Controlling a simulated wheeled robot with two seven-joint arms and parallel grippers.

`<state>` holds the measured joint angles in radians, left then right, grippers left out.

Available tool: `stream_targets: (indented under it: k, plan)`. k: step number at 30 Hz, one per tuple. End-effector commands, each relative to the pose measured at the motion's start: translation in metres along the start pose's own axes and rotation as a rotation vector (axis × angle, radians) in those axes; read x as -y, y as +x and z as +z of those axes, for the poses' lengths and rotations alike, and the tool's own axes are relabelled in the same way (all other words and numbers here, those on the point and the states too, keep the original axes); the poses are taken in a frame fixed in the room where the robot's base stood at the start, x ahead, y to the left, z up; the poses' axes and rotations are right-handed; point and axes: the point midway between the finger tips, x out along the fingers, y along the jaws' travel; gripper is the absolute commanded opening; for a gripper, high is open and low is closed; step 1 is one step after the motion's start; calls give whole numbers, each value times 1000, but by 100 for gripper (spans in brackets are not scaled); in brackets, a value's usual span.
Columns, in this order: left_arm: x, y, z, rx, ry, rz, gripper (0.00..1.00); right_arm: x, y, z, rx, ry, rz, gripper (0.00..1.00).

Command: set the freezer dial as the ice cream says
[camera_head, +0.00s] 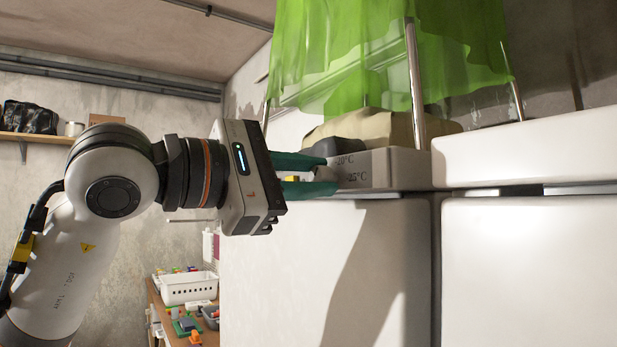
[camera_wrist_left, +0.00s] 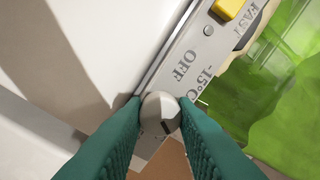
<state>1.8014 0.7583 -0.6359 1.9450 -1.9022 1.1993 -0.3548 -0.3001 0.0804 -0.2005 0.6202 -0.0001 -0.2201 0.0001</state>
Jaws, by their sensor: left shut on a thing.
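The freezer's grey control panel (camera_head: 385,168) is at the top edge of the white freezer, with "-20°C" and "-25°C" readable in the head view. My left gripper (camera_head: 327,175) is shut on the round grey dial (camera_wrist_left: 158,106), one teal finger on each side. In the left wrist view the dial has a dark mark on its lower right side. "OFF" and "-15°C" stand on the panel (camera_wrist_left: 190,58) just above the dial, "FAST" farther up beside a yellow switch (camera_wrist_left: 228,8). The lower labels are hidden by the fingers. No ice cream is in view.
The white freezer body (camera_head: 300,255) fills the middle, with another white unit (camera_head: 530,250) to its right. Green translucent sheeting (camera_head: 370,60) hangs above on metal posts. A white basket (camera_head: 188,288) and small items stand on a wooden table at lower left.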

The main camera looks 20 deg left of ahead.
Motion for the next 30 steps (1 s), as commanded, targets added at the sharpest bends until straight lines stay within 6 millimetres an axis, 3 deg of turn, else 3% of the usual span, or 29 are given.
stream_targets:
  k: [10, 11, 14, 24, 30]
  plan:
    - [1, 0, -1, -3, 1, -3, 2, 0, 0, 0, 0, 0, 0, 36]
    - [1, 0, -1, -3, 1, -3, 30, 0, 0, 0, 0, 0, 0, 36]
    - [1, 0, -1, -3, 1, -3, 46, 0, 0, 0, 0, 0, 0, 36]
    - [0, -3, 0, -1, 0, -2, 47, 0, 2, 0, 0, 0, 0, 36]
    - [-2, -32, 2, -1, 1, -6, 47, 0, 16, -2, 0, 1, 0, 36]
